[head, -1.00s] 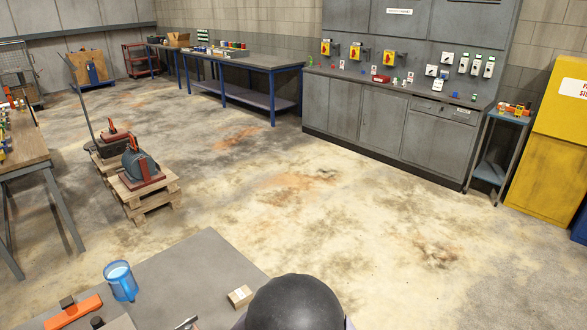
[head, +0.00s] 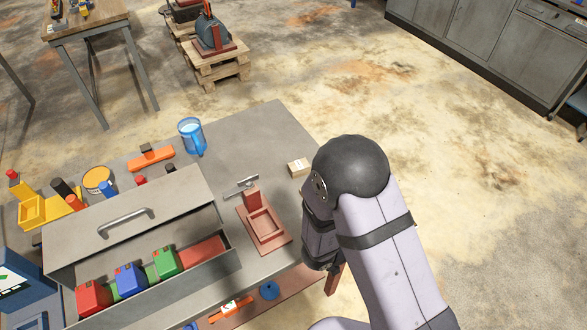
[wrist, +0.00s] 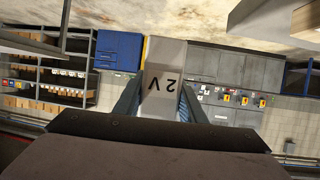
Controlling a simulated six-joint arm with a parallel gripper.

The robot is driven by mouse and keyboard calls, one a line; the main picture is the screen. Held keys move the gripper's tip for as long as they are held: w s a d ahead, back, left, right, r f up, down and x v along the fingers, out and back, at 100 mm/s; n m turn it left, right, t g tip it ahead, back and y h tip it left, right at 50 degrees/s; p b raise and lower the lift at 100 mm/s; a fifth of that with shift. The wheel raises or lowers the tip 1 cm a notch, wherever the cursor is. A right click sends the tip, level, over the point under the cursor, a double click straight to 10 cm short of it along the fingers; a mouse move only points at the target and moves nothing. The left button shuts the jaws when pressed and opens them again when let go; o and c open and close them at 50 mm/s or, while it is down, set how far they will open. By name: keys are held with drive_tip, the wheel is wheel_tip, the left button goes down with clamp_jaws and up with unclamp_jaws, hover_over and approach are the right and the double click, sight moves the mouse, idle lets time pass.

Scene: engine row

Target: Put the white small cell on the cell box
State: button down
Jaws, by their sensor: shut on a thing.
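In the wrist view my gripper (wrist: 160,98) is shut on the white small cell (wrist: 165,62), a pale block marked "2V" that reads upside down. The cell sits between the two fingers and is held clear of any surface in that view. A grey metal box (head: 62,268), which looks like the cell box, stands on the table at lower left. Its handled lid (head: 135,215) stands tilted behind an open row of red, blue and green blocks.
Bare tabletop lies around the mug and fixture.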

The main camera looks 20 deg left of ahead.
drive_tip(key=w+a+r+n+t+y, duration=0.2)
drive_tip(key=a+r+n+y, duration=0.1)
drive_tip(key=a, duration=0.3)
drive_tip(key=w+a+r+n+t+y, duration=0.1)
drive_tip(key=w+a+r+n+y, duration=0.15)
drive_tip(key=a, duration=0.35)
drive_tip(key=w+a+r+n+t+y, duration=0.2)
drive_tip(key=a+n+y, duration=0.2)
drive_tip(key=a, duration=0.3)
drive_tip(key=s+a+n+g+y, duration=0.2)
drive_tip(key=s+a+n+y, duration=0.2)
drive_tip(key=a, duration=0.4)
drive_tip(key=s+a+f+n+g+y, duration=0.1)
drive_tip(key=s+a+n+y, duration=0.3)
drive_tip(key=a, duration=0.4)
drive_tip(key=shift+s+n+g+y, duration=0.25)
drive_tip(key=shift+n+g+y, duration=0.15)
drive_tip(key=shift+n+y, duration=0.65)
drive_tip(key=shift+a+f, duration=0.1)
drive_tip(key=shift+f+p, duration=0.45)
drive_tip(key=shift+f, duration=2.25)
drive_tip(key=shift+f, duration=0.1)
